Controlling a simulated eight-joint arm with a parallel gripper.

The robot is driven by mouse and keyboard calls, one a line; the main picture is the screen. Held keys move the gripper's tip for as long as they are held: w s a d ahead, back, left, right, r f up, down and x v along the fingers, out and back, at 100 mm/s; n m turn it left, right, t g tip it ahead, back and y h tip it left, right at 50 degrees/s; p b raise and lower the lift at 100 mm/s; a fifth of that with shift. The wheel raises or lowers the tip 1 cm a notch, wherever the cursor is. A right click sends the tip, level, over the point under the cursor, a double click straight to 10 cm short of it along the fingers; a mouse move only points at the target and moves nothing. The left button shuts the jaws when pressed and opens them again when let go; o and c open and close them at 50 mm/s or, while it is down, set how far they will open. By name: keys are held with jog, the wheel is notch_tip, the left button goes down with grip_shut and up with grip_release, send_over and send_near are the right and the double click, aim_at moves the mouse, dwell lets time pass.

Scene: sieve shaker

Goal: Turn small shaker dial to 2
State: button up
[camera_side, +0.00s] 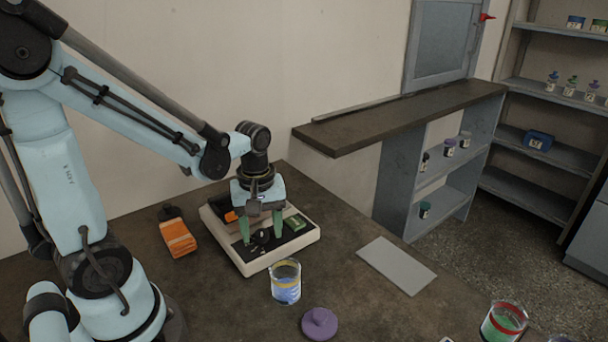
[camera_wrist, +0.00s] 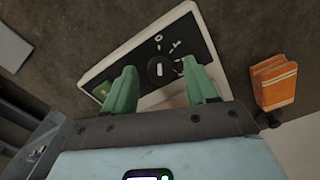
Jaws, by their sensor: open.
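The small shaker (camera_side: 276,257) is a cream box with a black top panel, standing on the dark table. Its round black dial (camera_side: 262,236) sits on the panel; in the wrist view the dial (camera_wrist: 159,70) has a white mark and white markings around it, too small to read surely. A green display (camera_side: 296,222) is beside it. My gripper (camera_side: 261,232) points down over the panel. Its two green fingers are apart, one on each side of the dial in the side view. In the wrist view the fingers (camera_wrist: 162,92) are apart and empty, with the dial showing between them.
An orange block-like item (camera_side: 178,238) lies left of the shaker. A grey plate (camera_side: 396,265) lies right. A red-rimmed jar (camera_side: 504,322) stands at the front right.

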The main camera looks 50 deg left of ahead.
jog(key=c, duration=1.1)
jog(key=shift+o, duration=0.2)
jog(key=m, duration=0.3)
jog(key=shift+m, duration=0.3)
jog(key=m, duration=0.4)
jog(key=shift+m, duration=0.3)
jog(key=m, duration=0.3)
jog(key=shift+m, duration=2.2)
